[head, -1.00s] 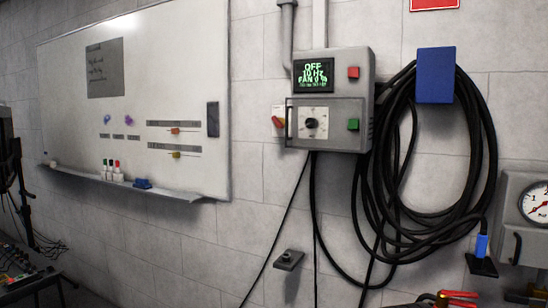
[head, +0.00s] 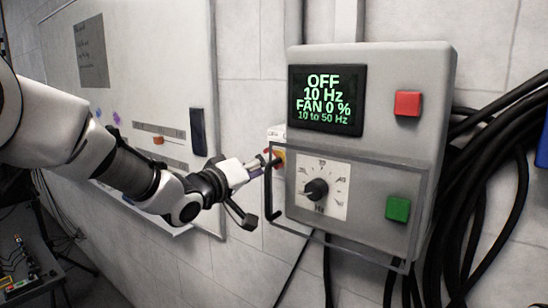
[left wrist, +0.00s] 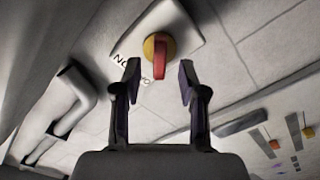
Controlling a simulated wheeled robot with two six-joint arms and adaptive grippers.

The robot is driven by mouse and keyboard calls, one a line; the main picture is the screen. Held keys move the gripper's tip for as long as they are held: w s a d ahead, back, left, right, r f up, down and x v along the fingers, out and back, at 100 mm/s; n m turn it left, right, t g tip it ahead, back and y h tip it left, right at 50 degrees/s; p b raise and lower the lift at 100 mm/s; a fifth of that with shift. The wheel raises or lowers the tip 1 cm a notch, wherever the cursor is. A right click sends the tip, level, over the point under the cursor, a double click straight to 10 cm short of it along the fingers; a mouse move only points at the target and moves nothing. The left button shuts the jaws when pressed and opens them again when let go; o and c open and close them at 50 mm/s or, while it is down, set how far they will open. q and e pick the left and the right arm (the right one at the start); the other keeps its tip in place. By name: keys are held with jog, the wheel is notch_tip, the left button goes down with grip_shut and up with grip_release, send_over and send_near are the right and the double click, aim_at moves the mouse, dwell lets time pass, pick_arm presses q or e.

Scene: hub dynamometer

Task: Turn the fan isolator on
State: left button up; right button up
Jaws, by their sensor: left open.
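The fan isolator, a red handle on a yellow disc on a white plate, shows in the left wrist view (left wrist: 160,57), ahead of and between the fingertips. The display (head: 326,98) reads OFF, 10 Hz, FAN 0 %. My right gripper is not in view.
The box carries a red button (head: 407,103), a green button (head: 398,209) and a dial (head: 317,189) behind a clear cover with a black handle (head: 269,200). Coiled black cable (head: 490,190) hangs at right. A whiteboard (head: 175,75) is on the wall behind my left arm.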

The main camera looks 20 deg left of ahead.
pick_arm(q)
jog(key=p+x, duration=0.1)
jog(key=x, duration=0.3)
jog(key=shift+w+d+r+p, duration=0.1)
jog(key=shift+w+p, duration=0.1)
jog(key=shift+p, duration=0.1)
jog(key=shift+w+d, duration=0.1)
jog(key=shift+w, duration=0.1)
jog(key=shift+s, duration=0.15)
grip_shut()
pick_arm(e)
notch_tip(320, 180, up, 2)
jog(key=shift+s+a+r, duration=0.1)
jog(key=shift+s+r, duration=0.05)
